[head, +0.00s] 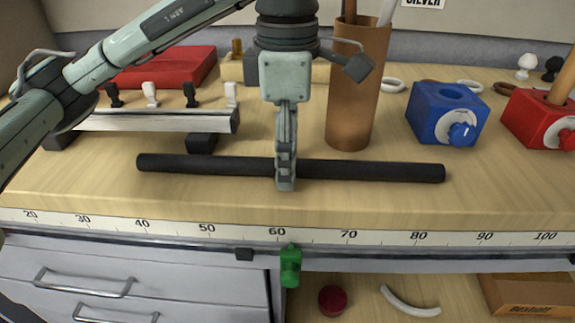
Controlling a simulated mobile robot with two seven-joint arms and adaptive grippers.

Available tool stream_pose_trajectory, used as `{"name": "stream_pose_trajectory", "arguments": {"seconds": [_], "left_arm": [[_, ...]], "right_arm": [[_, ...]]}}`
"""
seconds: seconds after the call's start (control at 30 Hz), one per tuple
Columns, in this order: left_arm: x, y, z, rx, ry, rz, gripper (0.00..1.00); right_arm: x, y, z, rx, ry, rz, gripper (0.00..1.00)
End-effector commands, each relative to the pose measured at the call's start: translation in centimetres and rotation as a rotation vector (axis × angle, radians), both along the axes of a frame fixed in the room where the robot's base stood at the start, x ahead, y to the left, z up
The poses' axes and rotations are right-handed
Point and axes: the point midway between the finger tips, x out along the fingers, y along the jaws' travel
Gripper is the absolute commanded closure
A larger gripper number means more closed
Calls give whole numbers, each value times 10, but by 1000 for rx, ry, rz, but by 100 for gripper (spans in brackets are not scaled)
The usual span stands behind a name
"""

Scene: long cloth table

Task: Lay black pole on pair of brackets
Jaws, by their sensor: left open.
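The black pole (370,170) lies level, running left to right across the wooden tabletop near its front edge. My left gripper (285,180) points straight down at the pole's middle, its fingers seen edge-on. It is open; the near finger covers a short piece of the pole, and the far side is hidden. Two black blocks, one at left (60,140) and one at right (201,142), sit by a silver rail behind the pole's left half; I cannot tell whether these are the brackets. My right gripper is out of view.
Close behind stand the silver rail (165,120) with several hooks, a brown cup (352,100) holding tools, a blue block (432,120) and a red block (530,118). Bare tabletop lies right of the pole.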

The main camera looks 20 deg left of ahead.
Motion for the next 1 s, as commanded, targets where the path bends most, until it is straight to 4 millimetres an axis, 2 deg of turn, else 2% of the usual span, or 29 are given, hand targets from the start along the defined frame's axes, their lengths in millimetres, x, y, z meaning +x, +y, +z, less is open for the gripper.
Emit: {"name": "stream_pose_trajectory", "arguments": {"seconds": [0.2, 0.6, 1.0], "left_arm": [[0, 0, -1, -1, -1, 0, 52], [0, 0, -1, 0, 0, 1, 100], [0, 0, 2, 0, -2, 1, 100]], "right_arm": [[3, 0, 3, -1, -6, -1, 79], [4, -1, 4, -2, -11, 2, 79], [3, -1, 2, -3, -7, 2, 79]]}}
